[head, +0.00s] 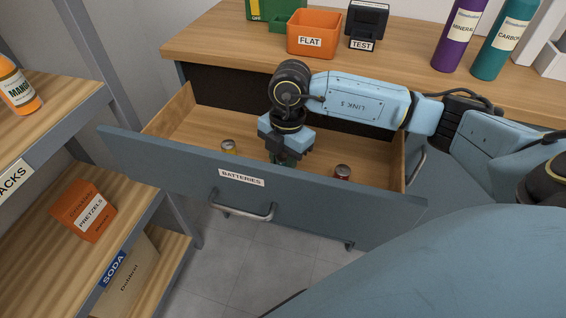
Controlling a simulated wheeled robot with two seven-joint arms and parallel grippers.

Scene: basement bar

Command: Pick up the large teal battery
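The open drawer (155,148), labelled BATTERIES, holds small upright batteries. My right arm comes in from the right, and its gripper (286,156) points down into the middle of the drawer. A dark teal thing, likely the large teal battery (285,162), shows just under the gripper. Its upper part is hidden by the gripper and its lower part by the drawer front. I cannot tell whether the fingers are closed on it or only around it. My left gripper is out of view.
An orange FLAT bin (313,35) and a TEST device (366,24) stand on the counter. Shelves (75,125) are at left.

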